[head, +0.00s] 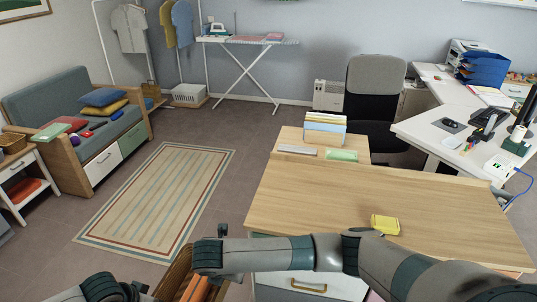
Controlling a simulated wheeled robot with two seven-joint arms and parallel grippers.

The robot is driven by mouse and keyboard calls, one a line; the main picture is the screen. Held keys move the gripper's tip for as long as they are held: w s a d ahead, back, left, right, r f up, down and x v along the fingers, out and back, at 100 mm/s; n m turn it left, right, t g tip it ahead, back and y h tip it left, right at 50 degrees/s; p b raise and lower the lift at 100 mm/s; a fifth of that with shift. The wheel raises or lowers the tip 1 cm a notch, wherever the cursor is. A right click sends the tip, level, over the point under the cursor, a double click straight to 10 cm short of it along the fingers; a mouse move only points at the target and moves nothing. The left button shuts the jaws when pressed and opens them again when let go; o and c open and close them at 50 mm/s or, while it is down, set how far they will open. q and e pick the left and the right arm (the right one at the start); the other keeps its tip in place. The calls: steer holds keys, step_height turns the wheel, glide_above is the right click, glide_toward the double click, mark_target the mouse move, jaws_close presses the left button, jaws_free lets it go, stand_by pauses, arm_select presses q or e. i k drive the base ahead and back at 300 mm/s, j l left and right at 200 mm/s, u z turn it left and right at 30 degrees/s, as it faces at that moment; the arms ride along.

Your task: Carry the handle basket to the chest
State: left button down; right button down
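A brown basket (173,275) with orange contents shows in part at the bottom of the head view, left of centre. My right forearm reaches across from the right, and its wrist end is over the basket's right side, covering part of it. My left arm shows only as a short piece at the bottom left edge, left of the basket. The fingers of both grippers are hidden or out of the frame, so I cannot see whether either holds the basket. A white-fronted drawer unit (310,285) with a wooden handle stands under the wooden top; I cannot tell whether it is the chest.
The wooden desk top (320,205) fills the right front, with a yellow block (385,224) on it. A striped rug (160,195) lies on open floor at the left. A grey sofa (75,110) stands beyond it. An office chair (375,95) stands behind the desk.

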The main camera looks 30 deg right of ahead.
mark_target(452, 224)
steer(key=k+l+z, duration=0.15)
steer(key=z, duration=0.3)
steer(key=k+l+z, duration=0.1)
steer(key=z, duration=0.4)
steer(key=l+z, duration=0.3)
steer(key=z, duration=0.15)
steer(key=l+z, duration=0.25)
steer(key=z, duration=0.25)
steer(key=i, duration=1.45)
